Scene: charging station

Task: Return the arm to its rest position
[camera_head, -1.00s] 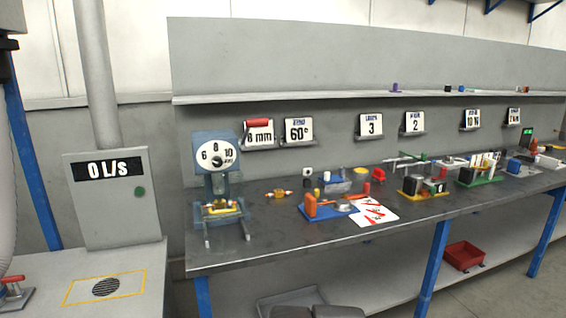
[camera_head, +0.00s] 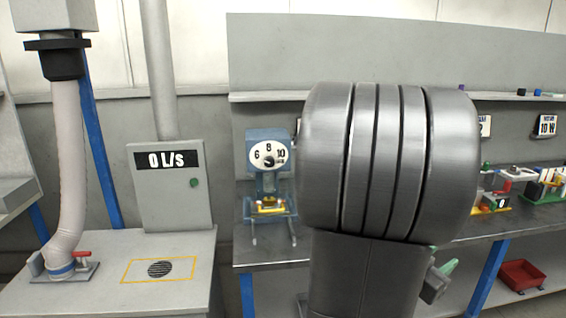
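My arm (camera_head: 388,165) stands large and close in the middle of the view, a grey ribbed joint above a thick link. A small dark piece with a pale green tip (camera_head: 440,278) sticks out at the link's right side; it looks like part of my gripper. The rest of the gripper is hidden behind the link, so its fingers and anything between them do not show.
The workbench (camera_head: 270,254) runs behind my arm, which hides its middle. A blue dial device (camera_head: 268,160) stands at its left end. Further left are a grey box reading 0 L/s (camera_head: 170,185) and a hose (camera_head: 66,170). A red bin (camera_head: 522,274) sits below right.

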